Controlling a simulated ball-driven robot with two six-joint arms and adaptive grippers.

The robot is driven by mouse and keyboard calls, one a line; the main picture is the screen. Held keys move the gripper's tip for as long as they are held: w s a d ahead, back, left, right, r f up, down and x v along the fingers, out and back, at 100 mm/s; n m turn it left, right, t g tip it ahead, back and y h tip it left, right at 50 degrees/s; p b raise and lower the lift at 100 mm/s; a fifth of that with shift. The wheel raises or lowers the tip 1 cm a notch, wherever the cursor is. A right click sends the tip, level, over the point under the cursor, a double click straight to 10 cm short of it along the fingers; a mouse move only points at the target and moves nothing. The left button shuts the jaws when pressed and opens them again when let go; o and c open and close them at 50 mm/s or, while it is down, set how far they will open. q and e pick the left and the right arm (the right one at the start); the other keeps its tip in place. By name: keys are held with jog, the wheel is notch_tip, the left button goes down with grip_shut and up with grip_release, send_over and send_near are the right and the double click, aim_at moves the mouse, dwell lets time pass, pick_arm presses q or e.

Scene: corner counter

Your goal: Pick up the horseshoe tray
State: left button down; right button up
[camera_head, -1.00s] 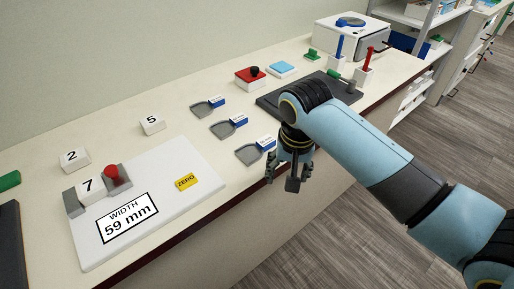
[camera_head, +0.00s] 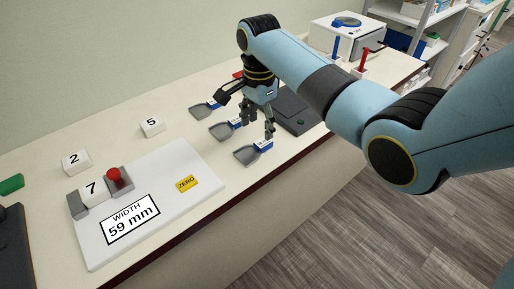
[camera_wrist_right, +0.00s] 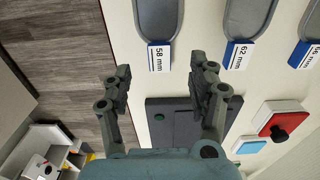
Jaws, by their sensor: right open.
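Three grey trays, each rounded like a horseshoe with a blue and white label, lie in a row on the counter. In the wrist view the labels mark the 58 mm tray (camera_wrist_right: 157,18), the 62 mm tray (camera_wrist_right: 246,16) and the 66 mm tray (camera_wrist_right: 311,28), partly cut off. In the head view the front tray (camera_head: 246,156), middle tray (camera_head: 221,131) and back tray (camera_head: 202,111) show. My right gripper (camera_head: 245,118) is open and empty above the tray row. In the wrist view its fingertips (camera_wrist_right: 160,68) sit just short of the 58 mm label. My left gripper is out of view.
A white gauge board (camera_head: 150,190) reads "WIDTH 59 mm", with a red knob and yellow ZERO plate. Numbered white blocks (camera_head: 152,127) stand nearby. A dark plate (camera_head: 295,110) lies right of the trays. The counter's front edge (camera_head: 230,190) is close to the front tray.

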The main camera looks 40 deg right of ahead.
aim_at(257, 146)
jog(key=f, duration=0.6)
jog(key=shift+a+f, duration=0.25)
jog(key=shift+a, duration=0.1)
jog(key=shift+s, duration=0.15)
grip_shut()
